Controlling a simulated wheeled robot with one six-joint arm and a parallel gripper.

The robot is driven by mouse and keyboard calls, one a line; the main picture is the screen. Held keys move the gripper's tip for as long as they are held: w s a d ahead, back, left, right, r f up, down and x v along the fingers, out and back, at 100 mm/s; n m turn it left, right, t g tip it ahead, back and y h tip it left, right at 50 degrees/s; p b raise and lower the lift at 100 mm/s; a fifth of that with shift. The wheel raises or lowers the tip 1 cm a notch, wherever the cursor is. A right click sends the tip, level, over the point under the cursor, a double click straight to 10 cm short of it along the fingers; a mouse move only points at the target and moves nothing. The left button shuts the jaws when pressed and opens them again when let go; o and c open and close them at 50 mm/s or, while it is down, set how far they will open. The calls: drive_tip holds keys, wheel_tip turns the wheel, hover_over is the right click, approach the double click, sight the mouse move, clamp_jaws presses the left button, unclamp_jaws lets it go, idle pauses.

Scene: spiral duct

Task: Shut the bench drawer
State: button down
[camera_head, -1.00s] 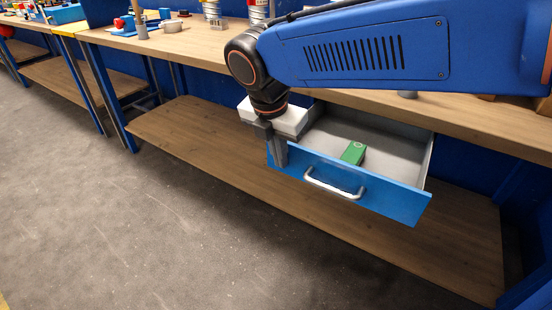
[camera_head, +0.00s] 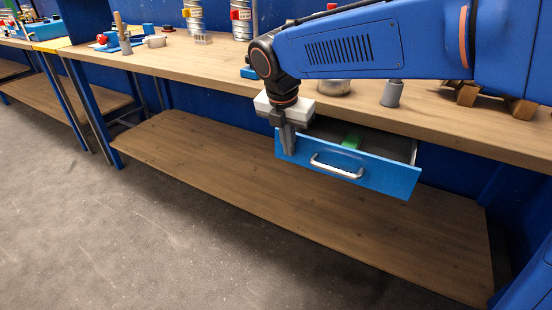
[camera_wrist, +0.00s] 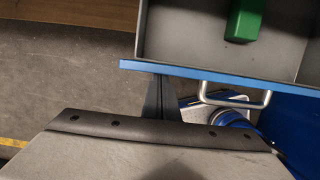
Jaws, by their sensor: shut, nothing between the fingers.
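The bench drawer (camera_head: 385,174) has a blue front with a silver bar handle (camera_head: 337,167). It hangs under the wooden bench top and stands partly open. A green block (camera_head: 351,142) lies inside it, and it also shows in the wrist view (camera_wrist: 244,20). My gripper (camera_head: 289,150) points down at the left end of the drawer front, left of the handle, with its fingers shut and empty. In the wrist view my fingers (camera_wrist: 160,80) reach the blue front's top edge (camera_wrist: 190,70) on its outer side; they look to be touching it.
The wooden bench top (camera_head: 225,67) runs above the drawer, with a grey cylinder (camera_head: 392,93), a metal bowl (camera_head: 334,87) and wooden blocks (camera_head: 495,100) on it. A wooden lower shelf (camera_head: 230,190) lies beneath. The grey floor (camera_head: 120,240) in front is clear.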

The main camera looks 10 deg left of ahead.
drive_tip(key=w+d, duration=0.1)
drive_tip(key=w, duration=0.2)
drive_tip(key=w+d, duration=0.1)
drive_tip(key=w, duration=0.2)
drive_tip(key=w+d, duration=0.1)
drive_tip(key=w, duration=0.3)
drive_tip(key=shift+d, duration=0.35)
drive_tip(key=shift+w+d+r, duration=0.1)
drive_tip(key=shift+w+d, duration=0.2)
drive_tip(key=shift+w, duration=0.45)
